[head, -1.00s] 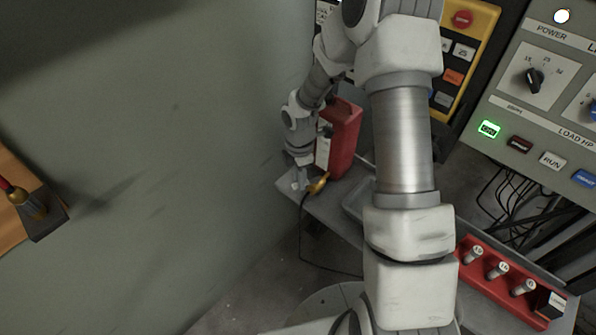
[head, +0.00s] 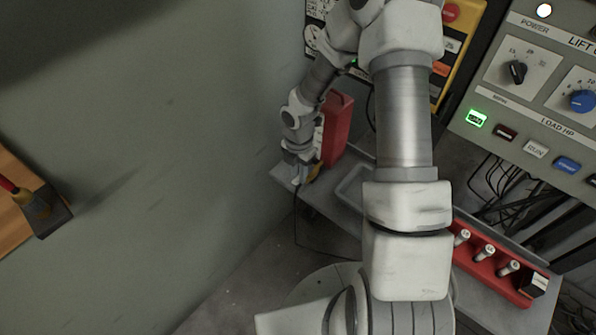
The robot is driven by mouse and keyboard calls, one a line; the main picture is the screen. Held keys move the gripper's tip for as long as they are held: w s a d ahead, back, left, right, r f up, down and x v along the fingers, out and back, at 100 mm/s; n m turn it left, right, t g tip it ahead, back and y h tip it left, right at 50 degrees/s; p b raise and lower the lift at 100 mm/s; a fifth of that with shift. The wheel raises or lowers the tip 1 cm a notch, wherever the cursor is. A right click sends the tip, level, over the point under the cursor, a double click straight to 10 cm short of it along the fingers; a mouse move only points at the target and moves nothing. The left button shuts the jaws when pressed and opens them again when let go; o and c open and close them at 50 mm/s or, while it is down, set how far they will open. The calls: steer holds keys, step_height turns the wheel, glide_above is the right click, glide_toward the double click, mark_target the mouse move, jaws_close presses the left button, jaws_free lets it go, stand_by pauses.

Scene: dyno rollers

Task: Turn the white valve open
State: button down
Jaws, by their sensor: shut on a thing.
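My gripper (head: 299,176) is small and far off in the head view, pointing down at the left end of the grey bench. It is shut on a small white piece at its tip, which looks like the white valve (head: 296,183). The fingers hide most of it, so I cannot tell how far it is turned. A yellow brass-coloured fitting (head: 314,172) is just right of the fingers, with a dark hose hanging below. A red container (head: 337,130) stands right behind the gripper.
The grey bench (head: 333,213) carries a red holder (head: 487,268) with several white-topped handles. Control panels (head: 545,80) stand at right, one with a green-lit button. A plain wall (head: 180,150) is close on the left. My arm covers the middle.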

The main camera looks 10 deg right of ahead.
steer(key=shift+d, duration=0.1)
steer(key=c, duration=0.7)
jaws_free()
steer(key=shift+c, duration=0.2)
step_height(320, 180, up, 18)
steer(key=p, duration=0.3)
steer(key=shift+f, duration=0.25)
